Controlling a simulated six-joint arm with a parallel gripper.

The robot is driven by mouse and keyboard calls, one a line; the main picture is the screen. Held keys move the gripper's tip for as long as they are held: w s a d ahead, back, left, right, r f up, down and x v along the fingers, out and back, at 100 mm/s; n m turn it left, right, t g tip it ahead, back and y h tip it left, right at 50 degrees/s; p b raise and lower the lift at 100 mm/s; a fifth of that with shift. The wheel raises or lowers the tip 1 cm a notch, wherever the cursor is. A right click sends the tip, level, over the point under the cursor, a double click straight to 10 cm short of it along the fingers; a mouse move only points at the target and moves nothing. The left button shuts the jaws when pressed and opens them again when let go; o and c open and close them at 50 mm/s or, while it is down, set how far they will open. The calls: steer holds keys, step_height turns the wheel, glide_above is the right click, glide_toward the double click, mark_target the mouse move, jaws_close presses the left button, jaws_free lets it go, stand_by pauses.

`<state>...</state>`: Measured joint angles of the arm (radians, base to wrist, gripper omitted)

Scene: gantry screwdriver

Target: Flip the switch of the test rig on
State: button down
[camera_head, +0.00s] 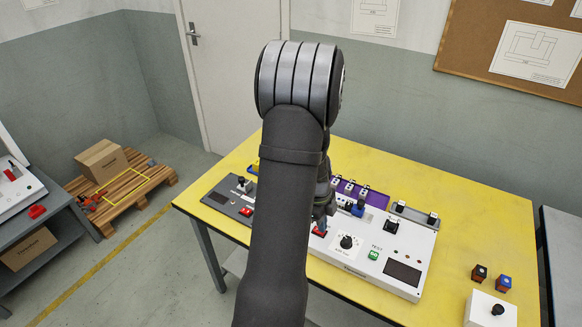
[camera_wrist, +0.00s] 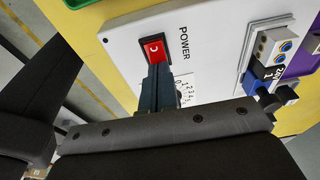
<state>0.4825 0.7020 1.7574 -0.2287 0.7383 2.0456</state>
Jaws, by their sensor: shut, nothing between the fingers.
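The test rig (camera_head: 408,243) is a white panel on the yellow table, with a dark knob, a green TEST button, a dark screen and small lamps. Its red power switch (camera_wrist: 154,48) sits beside the word POWER in the wrist view. In the head view the switch (camera_head: 319,231) shows as a small red patch beside my arm. My gripper (camera_wrist: 157,72) is shut and empty, with its fingertips at the lower end of the switch. I cannot tell whether they touch it. In the head view my arm hides part of the rig and most of the gripper.
The yellow table (camera_head: 470,215) has free room at the right and back. A dark panel (camera_head: 220,197) lies left of my arm. A purple tray (camera_head: 376,198) stands behind the rig.

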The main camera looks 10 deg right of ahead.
steer(key=shift+s+d+r+n, duration=0.1)
steer(key=shift+d+r+n, duration=0.15)
steer(key=shift+d+n, duration=0.15)
steer(key=d+r+n+t+h, duration=0.1)
steer(key=n, duration=0.1)
steer(key=d+r+n+t+h, duration=0.1)
steer(key=n, duration=0.1)
steer(key=r+n+t, duration=0.2)
steer(key=shift+d+r+h, duration=0.1)
steer(key=shift+d+h, duration=0.3)
steer(key=a+r+n+t+y, duration=0.1)
steer(key=a+r+n+t, duration=0.4)
steer(key=n, duration=0.5)
steer(key=shift+s+a+y, duration=0.25)
steer(key=shift+a+y, duration=0.15)
steer(key=shift+a, duration=0.1)
steer(key=shift+f, duration=0.1)
steer(key=shift+s+d+f, duration=0.15)
steer(key=shift+f, duration=1.3)
steer(key=shift+s+d+f, duration=0.2)
steer(key=shift+f, duration=1.2)
steer(key=shift+s+d+f, duration=0.15)
steer(key=shift+f, duration=1.3)
steer(key=shift+f, duration=0.4)
